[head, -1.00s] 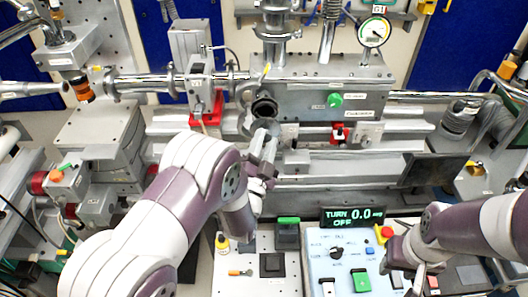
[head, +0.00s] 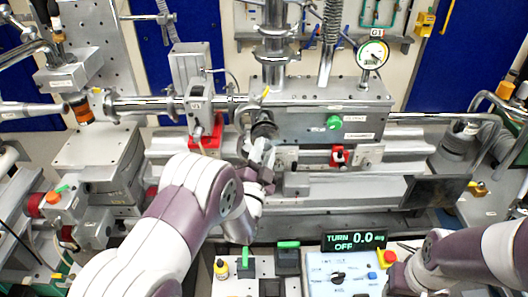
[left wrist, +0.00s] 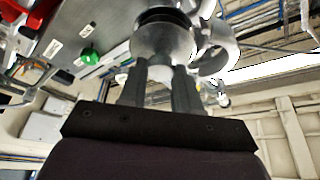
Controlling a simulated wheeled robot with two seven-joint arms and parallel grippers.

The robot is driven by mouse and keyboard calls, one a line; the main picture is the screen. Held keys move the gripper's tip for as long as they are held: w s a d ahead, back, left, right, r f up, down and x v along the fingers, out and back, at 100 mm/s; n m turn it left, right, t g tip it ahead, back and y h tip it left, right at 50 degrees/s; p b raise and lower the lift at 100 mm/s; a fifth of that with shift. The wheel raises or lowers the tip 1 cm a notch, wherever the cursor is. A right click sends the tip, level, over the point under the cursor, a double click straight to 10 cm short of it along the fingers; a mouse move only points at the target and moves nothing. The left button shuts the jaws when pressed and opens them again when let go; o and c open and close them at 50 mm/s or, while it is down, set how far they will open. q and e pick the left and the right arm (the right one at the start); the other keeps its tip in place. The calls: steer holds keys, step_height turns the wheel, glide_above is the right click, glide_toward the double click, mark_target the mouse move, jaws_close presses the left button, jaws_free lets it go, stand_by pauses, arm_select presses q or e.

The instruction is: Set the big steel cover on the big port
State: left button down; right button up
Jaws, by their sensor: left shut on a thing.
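The big steel cover (left wrist: 164,42) is a round steel piece in the left wrist view. My left gripper (left wrist: 159,78) is shut on its narrow grey grip, with one dark finger on each side. A dark ring (left wrist: 160,16), likely the big port's rim, shows just beyond the cover; I cannot tell if they touch. In the head view the big port (head: 263,130) is a dark round opening on the chamber's front left. My left gripper (head: 261,157) is just below it and hides most of the cover.
A steel ring-shaped part (left wrist: 218,50) stands close beside the cover. The chamber (head: 300,122) has a green knob (head: 334,123) and a gauge (head: 373,54). A red clamp (head: 206,136) sits left of the port. A control box (head: 340,268) stands in front.

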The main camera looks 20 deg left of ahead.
arm_select(q)
steer(key=shift+w+a, duration=0.15)
steer(key=shift+w, duration=0.35)
stand_by(0.3)
steer(key=shift+b, duration=0.55)
stand_by(0.6)
steer(key=c, duration=0.7)
jaws_free()
